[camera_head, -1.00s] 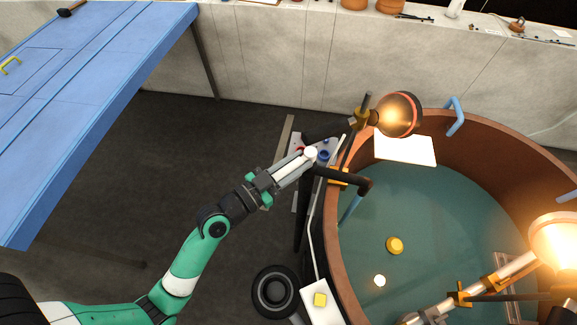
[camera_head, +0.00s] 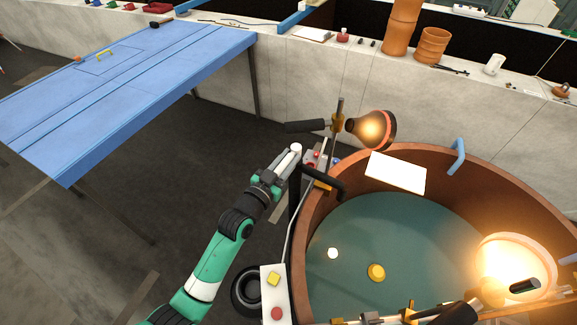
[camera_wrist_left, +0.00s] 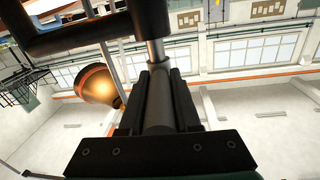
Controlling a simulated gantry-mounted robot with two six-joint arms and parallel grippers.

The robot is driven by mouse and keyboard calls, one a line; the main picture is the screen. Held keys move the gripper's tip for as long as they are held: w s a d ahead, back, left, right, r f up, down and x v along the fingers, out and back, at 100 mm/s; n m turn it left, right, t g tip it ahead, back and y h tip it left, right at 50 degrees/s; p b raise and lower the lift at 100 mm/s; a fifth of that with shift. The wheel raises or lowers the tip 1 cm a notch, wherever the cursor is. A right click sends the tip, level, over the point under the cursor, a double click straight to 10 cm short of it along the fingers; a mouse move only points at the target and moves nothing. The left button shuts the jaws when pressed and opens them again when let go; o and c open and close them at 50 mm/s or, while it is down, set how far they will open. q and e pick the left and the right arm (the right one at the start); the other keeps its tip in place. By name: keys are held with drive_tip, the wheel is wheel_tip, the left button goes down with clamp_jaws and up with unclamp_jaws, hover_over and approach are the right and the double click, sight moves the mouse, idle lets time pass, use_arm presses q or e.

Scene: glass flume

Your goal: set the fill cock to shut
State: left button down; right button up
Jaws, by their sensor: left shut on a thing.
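The fill cock stands at the left rim of the round brown tank (camera_head: 315,208), by a thick black spout pipe (camera_head: 324,180) that bends over the rim. My left gripper (camera_head: 284,164) is at the cock, outside the tank. In the left wrist view its two dark jaws are shut on a grey round bar (camera_wrist_left: 160,108), which I take for the cock's handle. A shiny rod runs on from the bar to a black block (camera_wrist_left: 150,17). The gripper hides much of the cock, and I cannot tell its setting. My right gripper does not show.
A lit lamp (camera_head: 371,129) on a clamp stand is close behind the cock. A white panel (camera_head: 396,172) lies at the tank's far rim. A box with yellow and red buttons (camera_head: 274,294) stands at front left. A blue table (camera_head: 120,100) is at far left, with open floor between.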

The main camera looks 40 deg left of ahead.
use_arm(q)
drive_tip(key=shift+f, duration=0.1)
idle(0.3)
drive_tip(key=c, duration=0.6)
unclamp_jaws()
drive_tip(key=s, duration=0.3)
drive_tip(key=s+d, duration=0.1)
drive_tip(key=s, duration=0.3)
drive_tip(key=s+d, duration=0.1)
drive_tip(key=s, duration=0.3)
drive_tip(key=shift+s+d, duration=0.15)
